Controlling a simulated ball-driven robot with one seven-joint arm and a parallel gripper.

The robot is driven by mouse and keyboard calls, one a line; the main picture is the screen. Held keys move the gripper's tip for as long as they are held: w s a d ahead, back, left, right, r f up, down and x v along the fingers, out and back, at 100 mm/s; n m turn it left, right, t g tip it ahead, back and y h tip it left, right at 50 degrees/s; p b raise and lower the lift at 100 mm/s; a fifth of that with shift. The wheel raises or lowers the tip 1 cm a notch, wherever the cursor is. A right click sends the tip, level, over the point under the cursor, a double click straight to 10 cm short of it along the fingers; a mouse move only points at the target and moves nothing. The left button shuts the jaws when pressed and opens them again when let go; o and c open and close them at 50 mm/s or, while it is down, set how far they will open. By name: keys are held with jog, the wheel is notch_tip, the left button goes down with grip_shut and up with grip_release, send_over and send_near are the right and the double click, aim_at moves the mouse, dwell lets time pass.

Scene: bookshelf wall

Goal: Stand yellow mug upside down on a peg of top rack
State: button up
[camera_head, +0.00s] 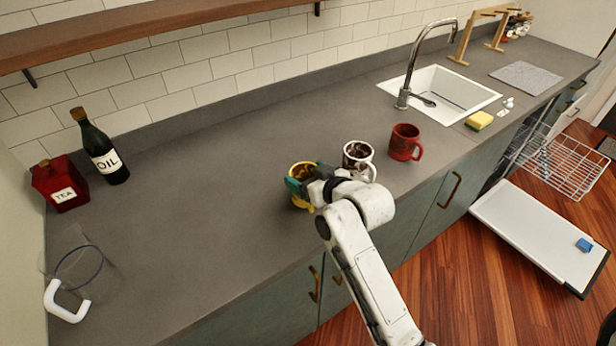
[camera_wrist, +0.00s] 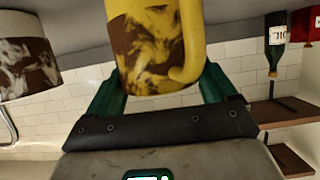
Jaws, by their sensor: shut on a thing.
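The yellow mug (camera_head: 301,170) has brown patches and appears upright at the counter's front half, its mouth up. My gripper (camera_head: 308,184) is shut on it, with green fingers on either side. In the wrist view, which is upside down, the yellow mug (camera_wrist: 150,50) sits between the fingers with its handle on the right. I cannot tell whether its base touches the counter. A wire rack (camera_head: 575,168), which looks like the top rack, is pulled out of the open dishwasher at the far right. Its pegs are too small to make out.
A brown-and-white mug (camera_head: 359,158) stands close right of my gripper, with a red mug (camera_head: 405,142) beyond it. The sink (camera_head: 470,90), faucet and sponge (camera_head: 479,121) lie further right. The dishwasher door (camera_head: 540,235) is down, a blue block (camera_head: 584,245) on it.

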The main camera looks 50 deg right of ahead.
jog(key=shift+f, duration=0.5)
jog(key=shift+f, duration=0.2)
jog(key=o, duration=1.6)
